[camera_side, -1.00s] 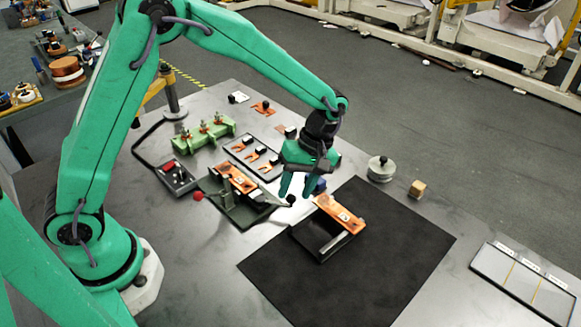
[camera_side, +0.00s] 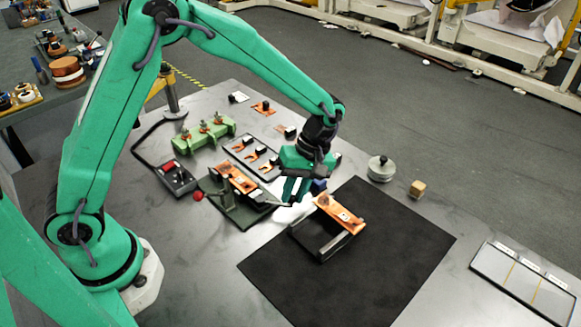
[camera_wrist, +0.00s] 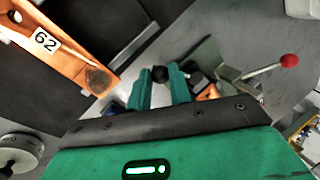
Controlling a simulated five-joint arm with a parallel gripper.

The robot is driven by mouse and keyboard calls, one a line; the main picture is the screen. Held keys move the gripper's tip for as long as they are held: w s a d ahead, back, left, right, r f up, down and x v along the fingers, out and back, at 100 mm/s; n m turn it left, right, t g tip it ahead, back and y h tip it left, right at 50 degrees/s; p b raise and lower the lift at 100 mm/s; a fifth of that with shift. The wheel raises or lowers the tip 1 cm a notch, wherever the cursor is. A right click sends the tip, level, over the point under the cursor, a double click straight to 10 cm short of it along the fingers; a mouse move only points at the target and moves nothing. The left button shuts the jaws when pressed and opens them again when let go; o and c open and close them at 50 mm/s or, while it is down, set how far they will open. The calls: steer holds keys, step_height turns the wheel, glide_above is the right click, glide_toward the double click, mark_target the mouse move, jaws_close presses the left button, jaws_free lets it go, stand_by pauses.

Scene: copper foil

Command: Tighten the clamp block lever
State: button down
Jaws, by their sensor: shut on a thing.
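The dark green clamp block (camera_side: 232,213) stands left of the black mat in the side view, with a copper foil strip (camera_side: 238,178) on it. A red ball knob (camera_side: 198,196) sits at its left; it also shows on a thin rod in the wrist view (camera_wrist: 288,60). My gripper (camera_side: 290,198) points down at the right of the block. In the wrist view, my gripper (camera_wrist: 160,82) is shut on a black ball knob (camera_wrist: 160,73), which lies between the fingertips. A thin rod runs from the block toward it; the joint is hard to see.
A dark stand (camera_side: 322,250) with a copper piece (camera_side: 342,214), labelled 62 in the wrist view, stands close at right on the black mat (camera_side: 385,265). A tray of copper pieces (camera_side: 256,152), a green rack (camera_side: 204,135) and a grey weight (camera_side: 381,168) stand around. The mat's front is clear.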

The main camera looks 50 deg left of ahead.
steer(key=shift+w, duration=0.1)
steer(key=shift+w+a+n, duration=0.45)
steer(key=shift+n, duration=0.35)
steer(key=shift+w+a+n, duration=0.4)
steer(key=shift+n, duration=0.4)
steer(key=shift+w+a+n, duration=0.45)
steer(key=shift+a+n, duration=0.25)
steer(key=shift+n, duration=0.5)
steer(key=c, duration=1.3)
jaws_free()
steer(key=shift+r, duration=0.1)
steer(key=shift+v, duration=3.85)
